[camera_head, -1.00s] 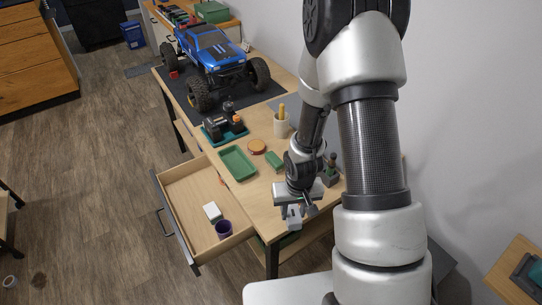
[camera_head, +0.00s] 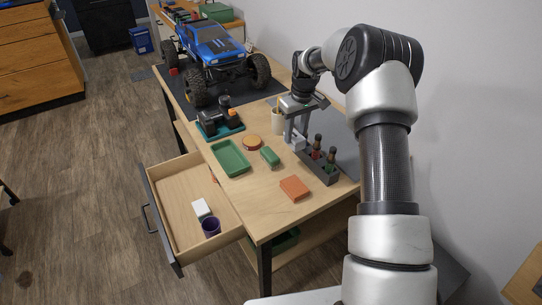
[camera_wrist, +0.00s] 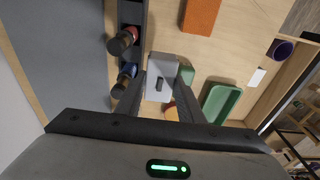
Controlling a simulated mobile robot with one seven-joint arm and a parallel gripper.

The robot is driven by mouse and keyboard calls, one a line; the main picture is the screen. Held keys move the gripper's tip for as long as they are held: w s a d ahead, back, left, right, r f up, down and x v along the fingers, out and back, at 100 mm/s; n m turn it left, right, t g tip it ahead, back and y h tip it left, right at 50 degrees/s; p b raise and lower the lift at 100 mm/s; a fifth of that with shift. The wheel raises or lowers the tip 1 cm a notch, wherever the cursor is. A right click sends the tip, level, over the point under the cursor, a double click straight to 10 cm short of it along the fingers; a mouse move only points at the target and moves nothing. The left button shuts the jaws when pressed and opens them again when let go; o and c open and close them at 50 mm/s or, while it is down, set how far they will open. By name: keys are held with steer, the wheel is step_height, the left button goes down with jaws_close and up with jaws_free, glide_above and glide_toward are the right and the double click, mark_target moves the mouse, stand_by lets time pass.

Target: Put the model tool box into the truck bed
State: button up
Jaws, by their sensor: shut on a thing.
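My gripper (camera_head: 297,138) is over the right part of the table, pointing down. It is shut on a small light grey box with a dark handle, the model tool box (camera_wrist: 161,72). In the head view the box (camera_head: 296,143) shows low between the fingers; whether it clears the table is hard to tell. The blue truck (camera_head: 214,42) stands on a dark mat at the far end of the table, well beyond my gripper. Its bed is hard to make out from here.
Right beside my gripper is a dark holder (camera_head: 322,169) with upright tools. An orange block (camera_head: 294,188), green tray (camera_head: 231,157), green block (camera_head: 270,156), round orange-rimmed piece (camera_head: 252,142), pale cup (camera_head: 278,122) and teal stand (camera_head: 221,131) occupy the table. An open drawer (camera_head: 180,200) juts out left.

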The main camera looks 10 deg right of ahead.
step_height(320, 180, down, 10)
steer(key=shift+r, duration=0.25)
steer(key=shift+f+b, duration=0.2)
steer(key=shift+b, duration=0.15)
steer(key=o, duration=0.8)
